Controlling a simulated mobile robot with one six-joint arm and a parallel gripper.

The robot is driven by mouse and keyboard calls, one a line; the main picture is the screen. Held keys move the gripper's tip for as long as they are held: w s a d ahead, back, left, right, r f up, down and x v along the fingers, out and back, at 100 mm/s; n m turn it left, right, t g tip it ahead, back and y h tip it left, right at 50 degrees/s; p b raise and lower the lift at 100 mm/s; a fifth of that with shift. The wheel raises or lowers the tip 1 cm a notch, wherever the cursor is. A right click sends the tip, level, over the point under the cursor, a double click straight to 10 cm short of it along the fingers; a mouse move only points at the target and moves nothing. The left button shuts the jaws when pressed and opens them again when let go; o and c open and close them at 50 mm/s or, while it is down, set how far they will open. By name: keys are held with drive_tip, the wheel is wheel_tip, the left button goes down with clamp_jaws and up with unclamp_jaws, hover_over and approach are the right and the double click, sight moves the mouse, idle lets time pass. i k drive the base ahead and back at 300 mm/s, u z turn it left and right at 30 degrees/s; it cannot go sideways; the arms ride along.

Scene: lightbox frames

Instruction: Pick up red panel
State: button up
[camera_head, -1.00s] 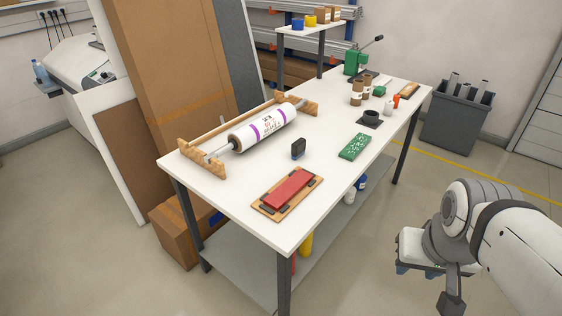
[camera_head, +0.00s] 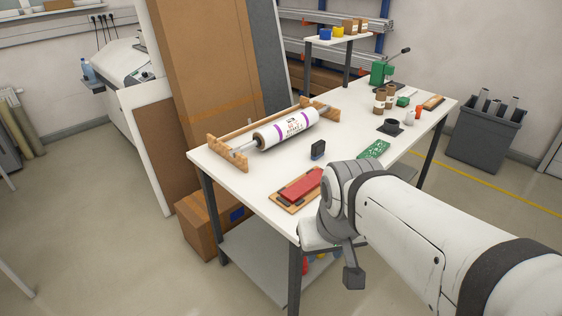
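The red panel (camera_head: 301,185) lies flat on a wooden board (camera_head: 281,206) with dark pads, near the front edge of the white table (camera_head: 232,168). My arm hides the right end of the board and comes close to the panel's right end in the picture. My gripper (camera_head: 324,240) hangs at the end of the arm, in front of the table's near corner, below and right of the panel in the picture. It appears apart from the panel. Its fingers are not clear enough to tell whether they are open or shut.
A printed roll (camera_head: 287,130) on a wooden stand is behind the panel. A small black device (camera_head: 318,149) and a green board (camera_head: 374,150) lie nearby. A grey bin (camera_head: 484,139) stands right. Tall cardboard (camera_head: 209,65) leans behind the table.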

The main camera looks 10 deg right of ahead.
sight(297, 191)
drive_tip(key=z, duration=0.05)
drive_tip(key=i, duration=1)
drive_tip(key=u, duration=0.05)
